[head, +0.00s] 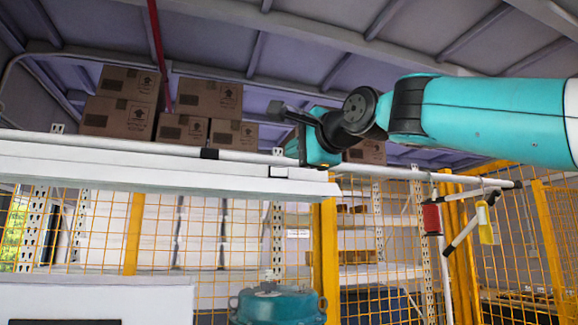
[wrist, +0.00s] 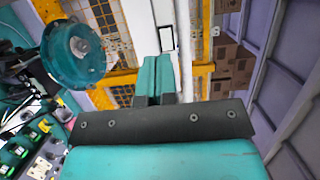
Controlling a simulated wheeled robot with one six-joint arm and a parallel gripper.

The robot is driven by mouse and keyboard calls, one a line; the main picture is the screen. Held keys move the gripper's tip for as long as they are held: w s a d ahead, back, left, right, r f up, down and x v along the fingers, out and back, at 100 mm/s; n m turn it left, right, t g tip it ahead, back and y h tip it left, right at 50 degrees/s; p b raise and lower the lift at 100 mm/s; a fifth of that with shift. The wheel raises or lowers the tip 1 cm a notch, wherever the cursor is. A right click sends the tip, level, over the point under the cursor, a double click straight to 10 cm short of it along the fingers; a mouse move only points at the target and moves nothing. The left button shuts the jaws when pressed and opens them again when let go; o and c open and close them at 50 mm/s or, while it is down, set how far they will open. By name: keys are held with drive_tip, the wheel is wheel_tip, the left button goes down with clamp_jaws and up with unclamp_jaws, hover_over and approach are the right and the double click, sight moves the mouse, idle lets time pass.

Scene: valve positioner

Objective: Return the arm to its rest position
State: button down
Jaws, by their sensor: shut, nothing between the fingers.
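My arm (head: 490,115), teal with dark joints, reaches in from the right edge of the head view at upper height. Its wrist end (head: 318,145) is in front of the boxes and close to the white beam in the picture; whether it touches cannot be told. My gripper (wrist: 156,68) shows in the wrist view as two teal fingers side by side, shut with nothing between them. In the head view the fingers cannot be clearly made out.
A teal round valve housing (head: 278,306) stands low in the middle; it also shows in the wrist view (wrist: 80,66). A white beam (head: 150,168) crosses at left. Cardboard boxes (head: 205,97) stand behind. Yellow mesh fencing (head: 135,235) and a hanging red item (head: 431,219) stand beyond.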

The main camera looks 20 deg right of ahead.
drive_tip(key=shift+s, duration=0.15)
idle(0.4)
drive_tip(key=s+a+f+n+g, duration=0.3)
drive_tip(key=f+n+g, duration=0.15)
drive_tip(key=f, duration=0.75)
drive_tip(key=s+a+f+n+g, duration=0.25)
drive_tip(key=f+n, duration=0.35)
drive_tip(key=f, duration=0.7)
drive_tip(key=s+f+n+g, duration=1)
drive_tip(key=s+f+n, duration=0.1)
drive_tip(key=s+f, duration=1)
drive_tip(key=shift+f, duration=0.65)
drive_tip(key=shift+n, duration=0.25)
